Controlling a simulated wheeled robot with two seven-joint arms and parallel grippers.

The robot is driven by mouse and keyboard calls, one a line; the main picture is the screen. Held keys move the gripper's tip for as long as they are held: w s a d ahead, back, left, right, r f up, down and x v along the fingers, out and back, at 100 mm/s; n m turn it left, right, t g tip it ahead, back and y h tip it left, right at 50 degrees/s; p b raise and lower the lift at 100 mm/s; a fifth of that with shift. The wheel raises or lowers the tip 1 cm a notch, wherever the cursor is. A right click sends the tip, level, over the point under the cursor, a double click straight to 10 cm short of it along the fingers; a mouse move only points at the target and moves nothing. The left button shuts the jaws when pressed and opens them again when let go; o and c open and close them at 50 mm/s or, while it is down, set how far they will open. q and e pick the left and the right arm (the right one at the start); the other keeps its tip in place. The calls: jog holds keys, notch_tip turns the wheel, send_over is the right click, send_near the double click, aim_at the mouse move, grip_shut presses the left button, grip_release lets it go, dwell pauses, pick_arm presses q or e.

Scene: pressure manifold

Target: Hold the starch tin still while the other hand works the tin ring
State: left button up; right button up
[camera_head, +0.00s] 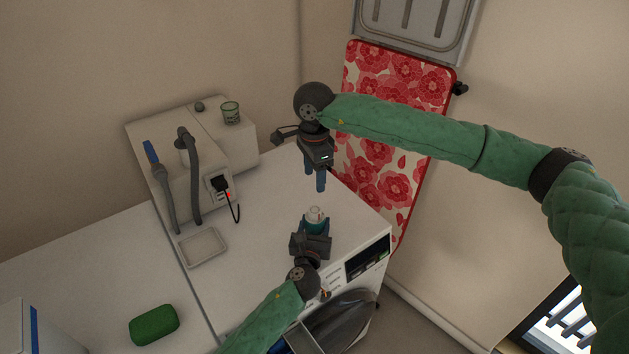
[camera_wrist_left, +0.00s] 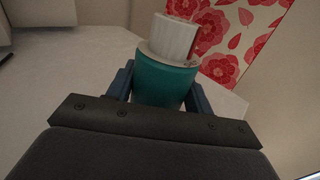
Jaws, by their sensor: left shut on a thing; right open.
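The starch tin (camera_head: 314,224) is a small teal can with a white top, standing upright on the white washing machine top. It also shows in the left wrist view (camera_wrist_left: 163,84), with the white cap (camera_wrist_left: 173,38) above a pale ring (camera_wrist_left: 167,57) at the can's upper edge. My left gripper (camera_head: 314,232) is shut on the teal body, one blue finger on each side. My right gripper (camera_head: 315,181) is open and empty, with its blue fingers pointing down above and behind the tin, apart from it.
A socket with a black plug (camera_head: 219,183), grey hoses (camera_head: 190,178) and a shallow dish (camera_head: 203,248) are to the left. A green sponge-like block (camera_head: 154,325) lies at front left. A red floral ironing board (camera_head: 383,150) leans on the wall behind.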

dwell(0.3)
pick_arm(q)
jog(key=o, duration=1.1)
